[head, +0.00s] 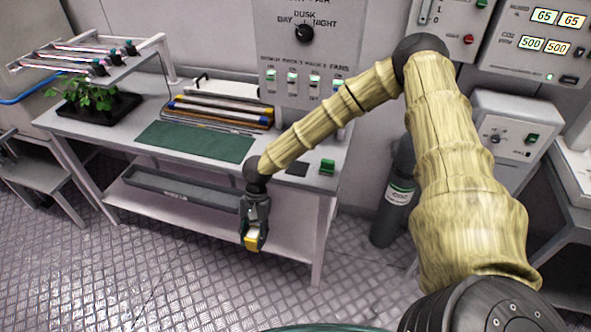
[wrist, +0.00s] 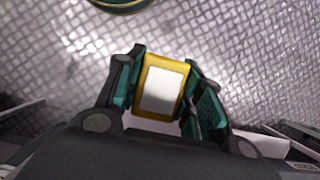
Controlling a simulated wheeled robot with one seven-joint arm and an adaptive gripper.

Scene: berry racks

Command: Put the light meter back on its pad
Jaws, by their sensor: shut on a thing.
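The light meter is a small yellow block with a pale white face; it shows in the wrist view (wrist: 161,88) and in the head view (head: 252,242). My gripper (head: 255,232) is shut on it, one finger on each side, pointing down. A small dark square (head: 297,169), which looks like the pad, lies bare on the bench top, right of my wrist and partly beside the arm.
A green mat (head: 195,142) covers the middle of the bench top (head: 110,127). A small green-topped box (head: 327,166) stands right of the dark square. A gas cylinder (head: 393,212) stands right of the bench.

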